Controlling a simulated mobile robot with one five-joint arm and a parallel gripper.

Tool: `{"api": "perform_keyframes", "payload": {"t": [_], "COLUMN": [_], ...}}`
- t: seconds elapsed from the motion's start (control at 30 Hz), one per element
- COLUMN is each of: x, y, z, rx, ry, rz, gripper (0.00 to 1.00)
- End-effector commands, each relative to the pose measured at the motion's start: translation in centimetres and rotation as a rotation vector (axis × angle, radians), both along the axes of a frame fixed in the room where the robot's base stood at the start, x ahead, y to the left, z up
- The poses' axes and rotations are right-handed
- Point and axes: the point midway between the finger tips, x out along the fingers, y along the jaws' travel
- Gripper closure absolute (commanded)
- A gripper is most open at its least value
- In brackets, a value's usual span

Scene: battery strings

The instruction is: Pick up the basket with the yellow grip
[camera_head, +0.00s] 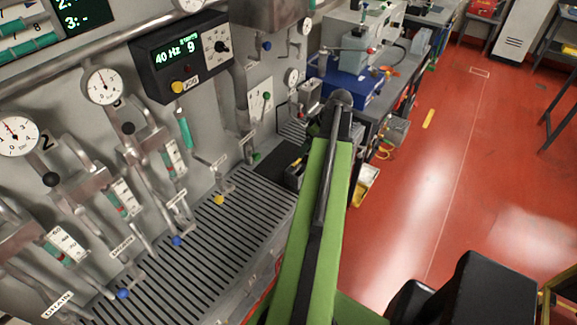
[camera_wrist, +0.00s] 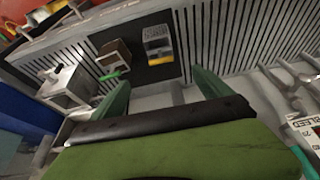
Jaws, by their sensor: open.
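The basket with the yellow grip (camera_wrist: 157,42) is a small grey box with a yellow strip on its near side. It stands on a black mat (camera_wrist: 133,57) in the wrist view. Left of it is a brown basket (camera_wrist: 115,56) with a green grip (camera_wrist: 114,76). My gripper (camera_wrist: 163,88) is open and empty, its green fingers apart, with both baskets beyond the fingertips. In the head view my green arm hides the gripper and most of the mat (camera_head: 262,164); a small part of a basket shows beside the arm, too little to tell which.
The mat lies on a slotted grey bench top (camera_head: 215,232) under a panel with gauges (camera_head: 104,86) and valves. A white device (camera_wrist: 70,84) stands left of the baskets. A blue box (camera_head: 350,88) sits farther along. Red floor (camera_head: 440,180) at right is mostly clear.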

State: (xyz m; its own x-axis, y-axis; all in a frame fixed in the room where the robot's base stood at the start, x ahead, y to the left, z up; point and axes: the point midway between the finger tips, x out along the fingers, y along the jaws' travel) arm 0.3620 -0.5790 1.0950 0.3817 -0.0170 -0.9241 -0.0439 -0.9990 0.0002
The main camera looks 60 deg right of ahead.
Motion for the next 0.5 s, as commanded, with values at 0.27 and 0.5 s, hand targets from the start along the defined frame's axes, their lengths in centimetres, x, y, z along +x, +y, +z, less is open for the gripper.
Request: {"api": "perform_keyframes", "payload": {"t": [0.27,0.5], "x": [0.6,2.6], "y": [-0.1,-0.3], "z": [-2.8,-8.0], "rx": [0.0,-0.001], "ry": [0.001,0.001], "rz": [-0.002,-0.004], "gripper": [0.11,0.11]}}
